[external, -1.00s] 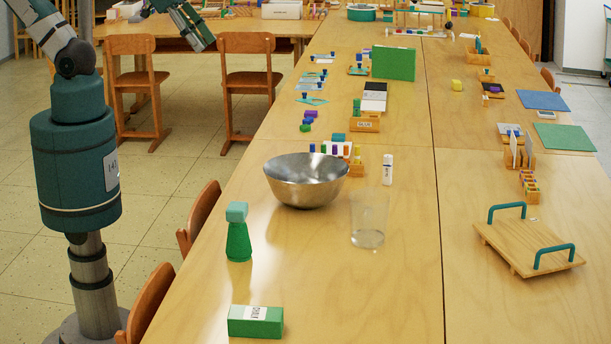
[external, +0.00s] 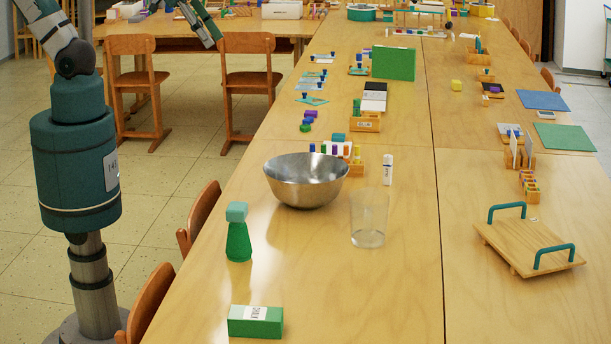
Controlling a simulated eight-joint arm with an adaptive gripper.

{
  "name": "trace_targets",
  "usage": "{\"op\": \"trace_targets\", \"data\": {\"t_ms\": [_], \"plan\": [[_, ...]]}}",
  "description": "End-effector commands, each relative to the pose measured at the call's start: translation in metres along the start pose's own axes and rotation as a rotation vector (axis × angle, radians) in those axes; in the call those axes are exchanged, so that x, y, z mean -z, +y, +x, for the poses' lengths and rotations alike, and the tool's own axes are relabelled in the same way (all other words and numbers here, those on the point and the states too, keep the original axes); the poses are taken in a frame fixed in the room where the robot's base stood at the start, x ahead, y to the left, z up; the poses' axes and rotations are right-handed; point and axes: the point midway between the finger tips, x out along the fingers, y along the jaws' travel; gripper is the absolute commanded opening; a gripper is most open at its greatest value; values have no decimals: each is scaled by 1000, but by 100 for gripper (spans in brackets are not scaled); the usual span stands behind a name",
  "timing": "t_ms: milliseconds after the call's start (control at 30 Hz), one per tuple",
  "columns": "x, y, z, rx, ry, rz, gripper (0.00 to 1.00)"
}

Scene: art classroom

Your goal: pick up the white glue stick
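A small white glue stick (external: 388,169) stands upright on the long table, right of the steel bowl and behind the clear glass. It has a dark mark on its side. My arm reaches up from the base at the left and out of the top of the view. A dark green link of it shows at the top, far from the glue stick. My gripper cannot be made out in this view.
Around the glue stick stand a steel bowl (external: 306,180), a clear glass (external: 369,218) and a rack of coloured pieces (external: 338,151). A green bottle (external: 238,232), a green box (external: 256,321) and a wooden tray (external: 528,243) stand nearer. The table's front middle is clear.

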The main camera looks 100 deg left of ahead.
Motion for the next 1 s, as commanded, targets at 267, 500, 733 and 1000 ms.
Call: {"op": "trace_targets", "data": {"t_ms": [267,500,733,1000], "plan": [[41,0,12,8,-43,-96,33],[74,-1,27,18,-81,-182,33],[105,-2,46,31,-117,-263,33],[139,-4,74,49,-158,-358,33]]}}
